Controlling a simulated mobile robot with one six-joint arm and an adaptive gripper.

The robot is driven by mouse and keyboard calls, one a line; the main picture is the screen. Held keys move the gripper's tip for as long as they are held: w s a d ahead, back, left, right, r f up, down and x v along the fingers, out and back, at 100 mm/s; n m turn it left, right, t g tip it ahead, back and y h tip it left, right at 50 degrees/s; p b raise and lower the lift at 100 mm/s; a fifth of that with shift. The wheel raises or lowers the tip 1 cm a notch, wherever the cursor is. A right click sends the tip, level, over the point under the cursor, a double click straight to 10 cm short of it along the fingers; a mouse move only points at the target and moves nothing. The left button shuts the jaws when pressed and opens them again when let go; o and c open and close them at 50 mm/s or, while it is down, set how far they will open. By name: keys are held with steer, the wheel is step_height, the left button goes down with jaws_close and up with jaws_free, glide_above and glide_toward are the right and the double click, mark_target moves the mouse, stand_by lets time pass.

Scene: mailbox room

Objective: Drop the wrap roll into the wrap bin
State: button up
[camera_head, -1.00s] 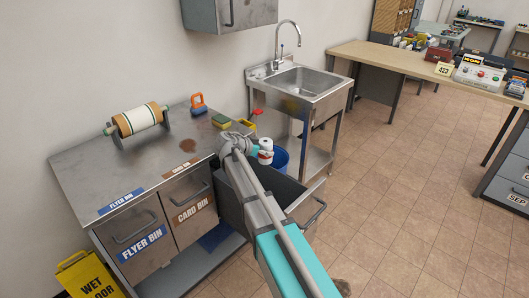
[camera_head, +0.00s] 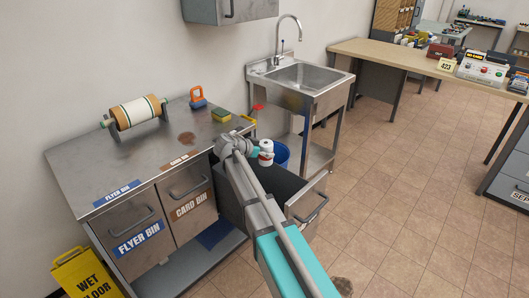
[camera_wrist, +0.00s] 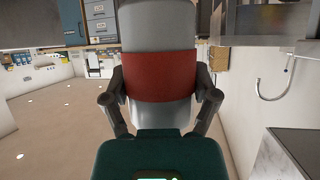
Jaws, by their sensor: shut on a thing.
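My gripper (camera_head: 257,153) is shut on the wrap roll (camera_head: 266,147), a white cylinder with a red band. In the wrist view the roll (camera_wrist: 158,75) stands upright between the two dark fingers (camera_wrist: 160,88), which press on its sides at the band. In the head view the roll appears above the far side of an open, pulled-out bin (camera_head: 308,203) at the counter's right end. This bin's label is not visible, so I cannot read whether it is the wrap bin. My arm hides part of its inside.
The steel counter (camera_head: 150,165) has closed flyer (camera_head: 136,235) and card (camera_head: 188,203) bins. A paper roll on a stand (camera_head: 138,113) and a sponge (camera_head: 221,115) sit on top. A blue bucket (camera_head: 281,156) and sink (camera_head: 300,80) stand behind the open bin. Floor at right is clear.

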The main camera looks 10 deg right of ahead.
steer(key=shift+f+b, duration=0.55)
steer(key=shift+f, duration=0.3)
steer(key=o, duration=0.8)
steer(key=shift+r, duration=0.1)
